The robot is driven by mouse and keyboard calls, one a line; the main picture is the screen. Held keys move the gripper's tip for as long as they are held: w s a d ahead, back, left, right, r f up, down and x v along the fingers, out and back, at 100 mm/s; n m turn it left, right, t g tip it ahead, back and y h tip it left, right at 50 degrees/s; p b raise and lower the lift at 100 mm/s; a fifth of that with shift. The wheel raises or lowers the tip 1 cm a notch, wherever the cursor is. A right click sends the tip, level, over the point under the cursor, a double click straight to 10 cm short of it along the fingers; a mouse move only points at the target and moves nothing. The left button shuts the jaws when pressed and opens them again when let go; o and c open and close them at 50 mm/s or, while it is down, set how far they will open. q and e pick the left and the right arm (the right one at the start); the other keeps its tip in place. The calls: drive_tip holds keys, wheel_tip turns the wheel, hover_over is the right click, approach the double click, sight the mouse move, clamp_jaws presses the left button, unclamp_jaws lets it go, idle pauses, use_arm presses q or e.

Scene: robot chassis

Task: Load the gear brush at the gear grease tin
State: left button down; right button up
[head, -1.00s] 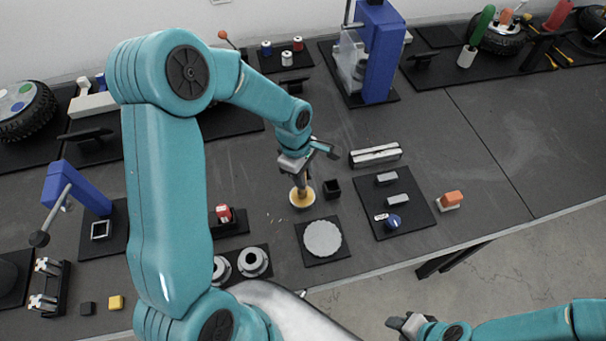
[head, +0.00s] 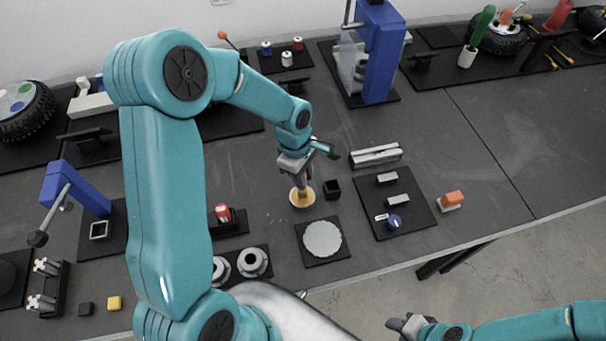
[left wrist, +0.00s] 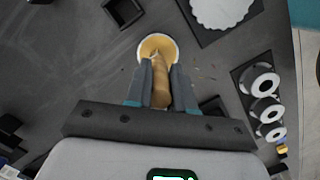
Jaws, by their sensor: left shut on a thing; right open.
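The gear grease tin (head: 310,198) is a shallow round tin with yellow-orange grease, standing on the dark bench in the middle of the head view. It also shows in the left wrist view (left wrist: 147,47). My left gripper (head: 300,176) is shut on the gear brush (left wrist: 160,82), which has a tan wooden handle. The brush points down at the tin, and its lower end is over or in the grease; I cannot tell how deep. The bristles are hidden. My right gripper (head: 409,325) is open and empty, low in the head view, off the bench's front edge.
A small black box (head: 332,189) stands close right of the tin. A pale round gear disc (head: 322,239) lies on a black mat in front. Grey flanged parts (head: 252,262) and a red-capped item (head: 223,213) are to the left.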

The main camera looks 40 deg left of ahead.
use_arm(q)
drive_tip(key=shift+s+f, duration=0.1)
drive_tip(key=shift+r+p, duration=0.35)
drive_tip(key=shift+r, duration=0.15)
wheel_tip(320, 180, up, 3)
drive_tip(key=shift+r+p, duration=0.15)
drive_tip(key=shift+p, duration=0.75)
wheel_tip(320, 180, up, 2)
drive_tip(key=shift+r+p, duration=0.1)
drive_tip(key=shift+p, duration=0.55)
drive_tip(key=shift+r, duration=0.4)
drive_tip(key=shift+f, duration=0.1)
